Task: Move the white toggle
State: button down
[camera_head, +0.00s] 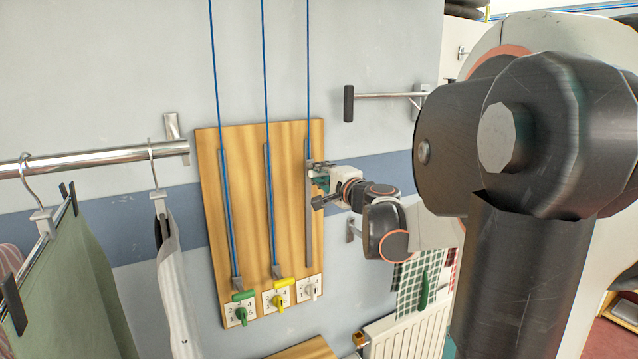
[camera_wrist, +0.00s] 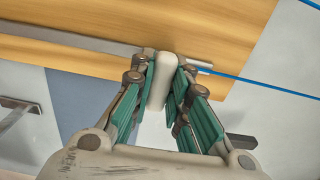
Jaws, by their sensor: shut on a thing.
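My gripper (camera_head: 320,183) is at the upper part of the right-hand rail (camera_head: 309,235) on the wooden board (camera_head: 243,165). In the wrist view my gripper (camera_wrist: 164,82) has its teal-padded fingers shut on the white toggle (camera_wrist: 163,78), a rounded upright bar in front of the metal rail (camera_wrist: 80,38). In the head view the toggle is mostly hidden by the fingers. A blue cord (camera_head: 308,70) runs up from this rail. The green toggle (camera_head: 243,296) and yellow toggle (camera_head: 279,283) sit at the bottoms of the other two rails.
Numbered dial plates sit under the rails, with a green knob (camera_head: 241,315), a yellow knob (camera_head: 277,300) and a white knob (camera_head: 313,291). A towel bar (camera_head: 385,96) is at upper right. Hanging clothes (camera_head: 75,290) are at left, a radiator (camera_head: 405,330) below right.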

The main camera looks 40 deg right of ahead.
notch_tip(320, 180, up, 4)
jog(key=shift+f+p, duration=0.2)
jog(key=shift+p, duration=0.6)
jog(key=shift+r, duration=0.2)
jog(key=shift+d+r, duration=0.1)
jog(key=c, duration=1.5)
grip_release()
notch_tip(320, 180, down, 32)
jog(key=b, duration=2)
jog(key=shift+r+b, duration=0.1)
jog(key=shift+b, duration=0.3)
